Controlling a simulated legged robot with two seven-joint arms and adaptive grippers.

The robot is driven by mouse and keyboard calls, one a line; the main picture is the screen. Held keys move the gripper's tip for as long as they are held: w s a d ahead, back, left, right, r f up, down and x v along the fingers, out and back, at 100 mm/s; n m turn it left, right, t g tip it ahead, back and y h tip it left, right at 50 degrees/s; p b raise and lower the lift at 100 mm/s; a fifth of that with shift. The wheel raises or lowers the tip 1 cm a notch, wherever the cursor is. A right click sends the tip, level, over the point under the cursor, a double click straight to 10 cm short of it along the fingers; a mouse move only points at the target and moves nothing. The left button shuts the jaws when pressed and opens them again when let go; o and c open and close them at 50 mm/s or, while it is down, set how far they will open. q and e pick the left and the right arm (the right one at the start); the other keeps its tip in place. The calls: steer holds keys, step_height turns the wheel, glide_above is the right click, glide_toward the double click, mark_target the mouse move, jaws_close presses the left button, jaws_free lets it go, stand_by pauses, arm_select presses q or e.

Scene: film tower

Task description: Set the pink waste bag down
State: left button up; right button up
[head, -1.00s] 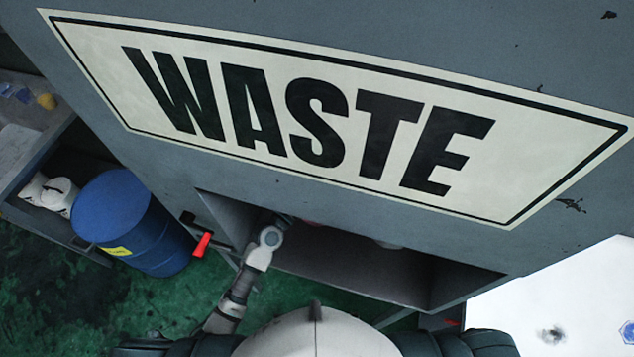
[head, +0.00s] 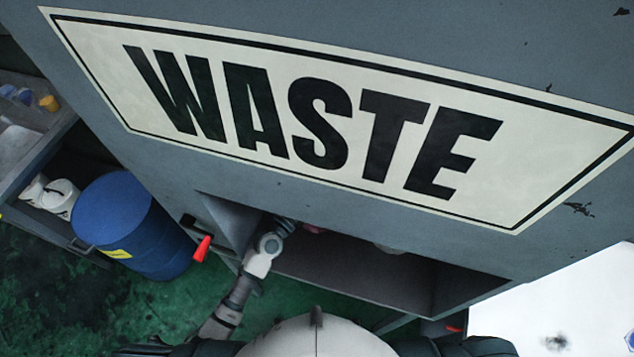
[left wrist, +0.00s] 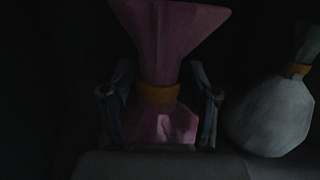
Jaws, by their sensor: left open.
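The pink waste bag (left wrist: 172,45) stands in the dark inside of the waste unit, in the left wrist view. It has a flared top and an orange tie (left wrist: 160,93) round its neck. My left gripper (left wrist: 160,100) is open, with one finger on each side of the neck and dark gaps between. In the head view my left arm reaches into the opening under the WASTE sign (head: 310,115). A small pink patch of the bag (head: 313,229) shows there beside the arm; the gripper itself is hidden. My right gripper is not in view.
A pale grey bag (left wrist: 270,115) with an orange tie stands to the right of the pink one. The opening's floor (head: 350,280) is bare towards the front. A red handle (head: 202,248) and a blue drum (head: 130,225) are left of the opening.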

arm_select(q)
steer(key=b+v, duration=0.2)
steer(key=v, duration=0.9)
steer(key=shift+s+a, duration=0.2)
steer(key=shift+a, duration=0.1)
steer(key=shift+d+f, duration=0.1)
